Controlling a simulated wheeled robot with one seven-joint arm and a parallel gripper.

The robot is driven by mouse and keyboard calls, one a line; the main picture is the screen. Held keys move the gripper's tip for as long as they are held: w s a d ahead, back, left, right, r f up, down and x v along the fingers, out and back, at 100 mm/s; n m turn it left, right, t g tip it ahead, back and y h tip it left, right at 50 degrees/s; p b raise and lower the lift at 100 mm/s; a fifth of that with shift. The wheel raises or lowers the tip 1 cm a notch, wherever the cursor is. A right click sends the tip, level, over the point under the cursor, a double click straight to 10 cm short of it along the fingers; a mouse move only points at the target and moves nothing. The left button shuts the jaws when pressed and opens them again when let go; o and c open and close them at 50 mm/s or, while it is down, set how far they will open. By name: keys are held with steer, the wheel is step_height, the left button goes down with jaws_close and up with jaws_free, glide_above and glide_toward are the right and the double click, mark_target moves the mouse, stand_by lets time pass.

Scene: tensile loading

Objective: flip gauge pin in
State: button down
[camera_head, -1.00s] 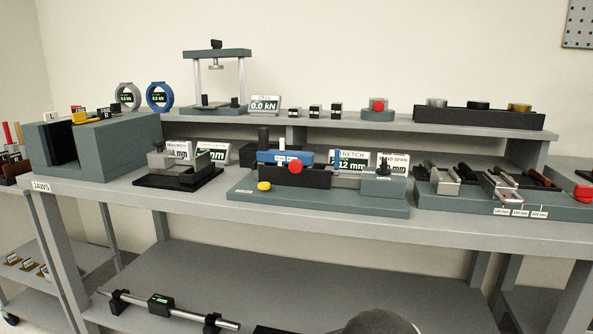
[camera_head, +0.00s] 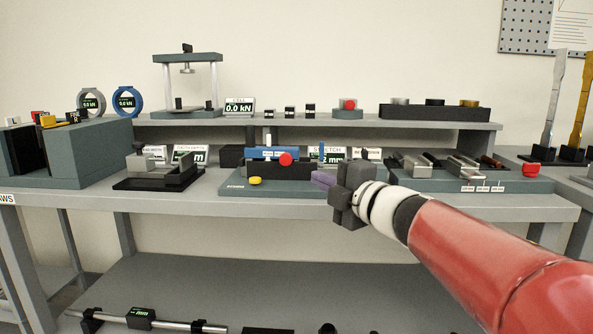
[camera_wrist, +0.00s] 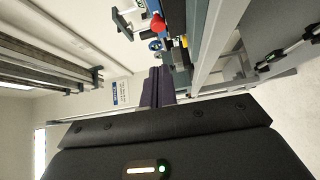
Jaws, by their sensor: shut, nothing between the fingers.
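The stretch fixture (camera_head: 231,183) sits on the bench, a grey-green base with a blue block (camera_head: 262,154), a red knob (camera_head: 285,159) and a yellow button (camera_head: 255,181). A small blue upright piece (camera_head: 321,152) stands right of the knob; I cannot tell whether it is the gauge pin. My gripper (camera_head: 318,178) is in front of the fixture's right part, its purple fingers shut, empty and pointing left. It hides the fixture's right end. In the wrist view the shut fingers (camera_wrist: 157,86) show beside a red knob (camera_wrist: 158,22) and a yellow part (camera_wrist: 184,41).
A jaw block (camera_head: 95,155) and a small dark fixture (camera_head: 150,180) stand to the left. A grey-green tray (camera_head: 500,184) with metal clamps lies to the right. A raised shelf (camera_head: 330,125) behind carries a press frame (camera_head: 188,57) and small blocks. The front bench edge is clear.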

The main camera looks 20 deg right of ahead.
steer(key=shift+s+a+f+n+g+y, duration=0.2)
steer(key=shift+a+n+g+y, duration=0.15)
steer(key=shift+n, duration=0.35)
steer(key=shift+w, duration=0.15)
steer(key=p, duration=0.1)
glide_toward(286, 158)
steer(key=w+a, duration=0.4)
steer(key=shift+w+a+f, duration=0.15)
steer(key=shift+w+f, duration=0.1)
steer(key=shift+f, duration=0.1)
steer(key=shift+w+d, duration=0.25)
steer(key=shift+w, duration=0.4)
